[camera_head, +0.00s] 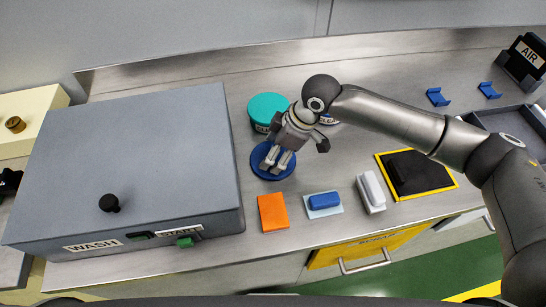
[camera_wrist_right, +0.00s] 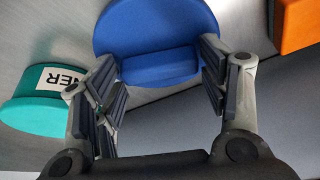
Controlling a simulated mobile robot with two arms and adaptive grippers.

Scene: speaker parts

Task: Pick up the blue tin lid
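The blue tin lid (camera_head: 257,160) is a round disc lying flat on the steel worktop, right of the grey wash box. In the right wrist view the lid (camera_wrist_right: 155,22) carries a raised blue block grip (camera_wrist_right: 160,66). My right gripper (camera_head: 276,163) points down over the lid. In the right wrist view its fingers (camera_wrist_right: 160,72) are apart, one on each side of the block grip; contact cannot be made out. My left gripper is not in view.
A teal tin (camera_head: 266,108) stands just behind the lid, close to my right gripper. The grey wash box (camera_head: 130,150) is to the left. In front lie an orange cloth (camera_head: 273,212), a blue block on a pale pad (camera_head: 324,201) and a white block (camera_head: 370,190).

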